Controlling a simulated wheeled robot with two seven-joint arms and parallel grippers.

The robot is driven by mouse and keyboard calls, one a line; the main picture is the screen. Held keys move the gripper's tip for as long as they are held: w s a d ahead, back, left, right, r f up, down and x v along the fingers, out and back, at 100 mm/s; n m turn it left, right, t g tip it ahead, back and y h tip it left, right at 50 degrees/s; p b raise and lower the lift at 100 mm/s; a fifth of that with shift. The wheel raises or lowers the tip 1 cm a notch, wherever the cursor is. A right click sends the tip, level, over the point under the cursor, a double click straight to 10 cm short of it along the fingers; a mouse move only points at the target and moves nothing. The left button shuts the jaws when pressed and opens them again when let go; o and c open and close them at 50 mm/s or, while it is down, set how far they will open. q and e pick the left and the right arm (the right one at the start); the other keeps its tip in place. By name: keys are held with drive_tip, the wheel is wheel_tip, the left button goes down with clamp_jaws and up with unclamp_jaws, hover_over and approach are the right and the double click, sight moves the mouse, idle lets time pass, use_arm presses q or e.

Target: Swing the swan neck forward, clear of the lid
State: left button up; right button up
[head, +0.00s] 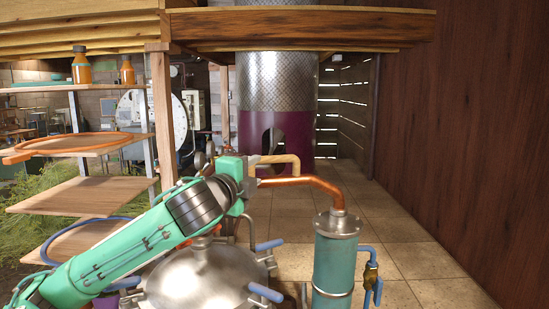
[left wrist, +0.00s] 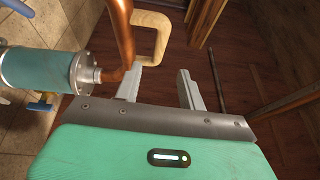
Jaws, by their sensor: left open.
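The swan neck (head: 310,181) is a copper pipe that rises from the top of a teal cylinder (head: 332,262) and bends left. Its left end lies near my left gripper, above the far side of the domed steel lid (head: 205,280). A pale wooden loop handle (head: 285,159) is on the pipe. In the left wrist view, the handle (left wrist: 161,24) lies just beyond my left gripper (left wrist: 160,70), which is open and empty. The copper pipe (left wrist: 122,40) runs close to the left finger. In the head view, the fingertips are mostly hidden by the gripper body. My right gripper is not in view.
Blue-handled clamps (head: 265,291) ring the lid. A blue pipe with a brass valve (head: 371,275) is on the cylinder's right. Wooden shelves (head: 80,195) stand at the left. A wooden wall (head: 460,130) bounds the right. The tiled floor (head: 410,240) between is clear.

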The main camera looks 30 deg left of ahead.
sight(272, 160)
use_arm(q)
drive_tip(key=w+p, duration=0.1)
drive_tip(key=w, duration=0.2)
drive_tip(key=w+a+p, duration=0.1)
drive_tip(key=w, duration=0.2)
drive_tip(key=w+p, duration=0.1)
drive_tip(key=w, duration=0.3)
drive_tip(key=shift+a+r, duration=0.25)
drive_tip(key=shift+w+a+p, duration=0.1)
drive_tip(key=shift+w+p, duration=0.2)
drive_tip(key=shift+w, duration=0.4)
drive_tip(key=shift+f, duration=0.1)
drive_tip(key=shift+c, duration=0.2)
clamp_jaws()
